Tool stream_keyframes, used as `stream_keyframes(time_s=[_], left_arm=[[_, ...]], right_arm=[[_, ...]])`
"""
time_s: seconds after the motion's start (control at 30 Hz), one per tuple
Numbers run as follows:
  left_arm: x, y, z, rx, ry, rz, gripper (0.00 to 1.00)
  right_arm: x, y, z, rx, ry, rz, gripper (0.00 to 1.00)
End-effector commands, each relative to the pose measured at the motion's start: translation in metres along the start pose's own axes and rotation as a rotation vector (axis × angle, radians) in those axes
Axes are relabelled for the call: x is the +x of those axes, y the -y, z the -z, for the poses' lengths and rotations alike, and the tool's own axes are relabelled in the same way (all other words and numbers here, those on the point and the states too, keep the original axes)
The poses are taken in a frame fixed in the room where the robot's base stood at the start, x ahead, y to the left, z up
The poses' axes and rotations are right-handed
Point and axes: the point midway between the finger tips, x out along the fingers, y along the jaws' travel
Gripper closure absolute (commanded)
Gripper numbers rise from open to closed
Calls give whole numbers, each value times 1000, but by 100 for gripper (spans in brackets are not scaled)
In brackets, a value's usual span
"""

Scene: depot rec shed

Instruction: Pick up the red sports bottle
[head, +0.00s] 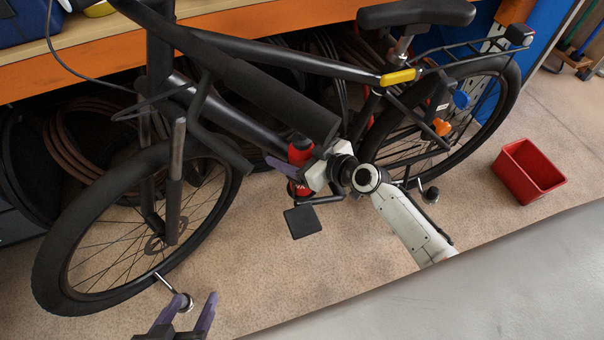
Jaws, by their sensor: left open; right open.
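The red sports bottle (299,154) with a dark cap stands out among the bike's frame parts in the middle of the head view. My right gripper (280,166) is at the bottle, with a purple finger crossing in front of its middle. The other finger is hidden, and I cannot tell whether the fingers touch the bottle. The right gripper is open. The bottle's lower part shows below the finger, partly covered by the gripper.
A black bicycle (270,52) fills the middle, its frame and pedal (302,221) close around my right gripper. An orange-edged bench (110,60) is behind it, with coiled hoses underneath. A red bin (528,172) is on the floor at right.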

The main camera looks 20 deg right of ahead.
Motion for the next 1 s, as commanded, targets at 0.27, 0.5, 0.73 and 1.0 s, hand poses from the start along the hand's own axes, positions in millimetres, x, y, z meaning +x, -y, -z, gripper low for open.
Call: stream_keyframes(time_s=[0.27,0.5,0.73,1.0], left_arm=[[-1,-1,-2,-1,3,-1,47],[-1,0,-3,-1,6,0,47],[0,0,-6,-1,13,0,47],[-7,-1,-1,5,19,2,47]], right_arm=[[-1,0,0,0,0,0,63],[-1,0,0,0,0,0,100],[-1,-1,2,0,-3,-1,100],[-9,-1,22,-2,-4,0,100]])
